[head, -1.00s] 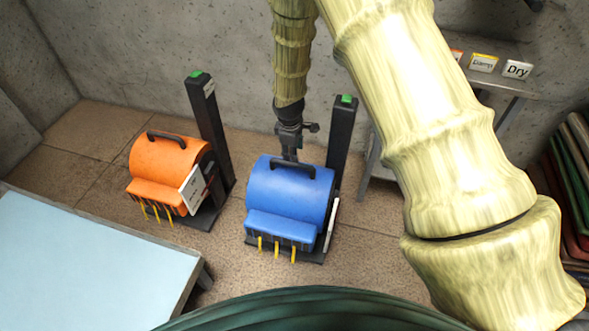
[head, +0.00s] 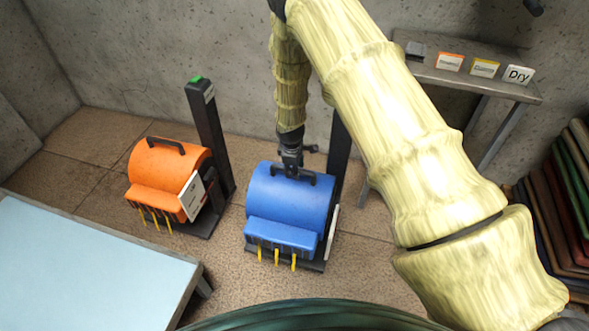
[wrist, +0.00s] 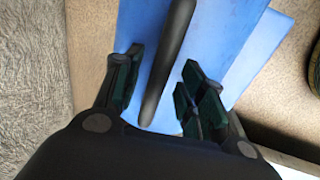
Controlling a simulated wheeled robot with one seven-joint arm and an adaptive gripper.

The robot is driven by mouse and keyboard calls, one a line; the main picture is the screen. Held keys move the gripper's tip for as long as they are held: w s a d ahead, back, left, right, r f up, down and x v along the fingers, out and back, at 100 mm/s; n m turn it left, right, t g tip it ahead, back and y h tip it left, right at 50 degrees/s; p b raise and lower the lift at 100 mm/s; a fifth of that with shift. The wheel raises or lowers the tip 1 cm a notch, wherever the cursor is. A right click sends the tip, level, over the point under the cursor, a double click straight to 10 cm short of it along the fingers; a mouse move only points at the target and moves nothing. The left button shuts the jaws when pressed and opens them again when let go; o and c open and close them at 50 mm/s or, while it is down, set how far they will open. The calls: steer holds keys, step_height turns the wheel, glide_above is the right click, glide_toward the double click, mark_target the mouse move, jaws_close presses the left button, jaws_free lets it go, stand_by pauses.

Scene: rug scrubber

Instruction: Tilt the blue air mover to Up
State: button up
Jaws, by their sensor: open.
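The blue air mover (head: 285,203) stands on a dark base on the floor, with a dark handle bar (head: 309,178) on its top. My gripper (head: 292,172) is at the top of the blue air mover, at its handle. In the wrist view my gripper (wrist: 160,88) is open, with its dark fingers on either side of the handle bar (wrist: 168,60). The blue housing (wrist: 225,45) lies below the fingers. I cannot tell whether either finger touches the bar. A dark post (head: 338,150) behind the air mover is partly hidden by my arm.
An orange air mover (head: 160,165) with its own post (head: 208,125) stands to the left. A light-blue table (head: 80,265) is at the lower left. A grey bench (head: 470,84) with small signs, including Dry (head: 518,75), is at the back right. Folded rugs (head: 565,195) are stacked at the right.

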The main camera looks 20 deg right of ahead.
steer(key=shift+f, duration=0.2)
jaws_close()
steer(key=shift+d, duration=0.1)
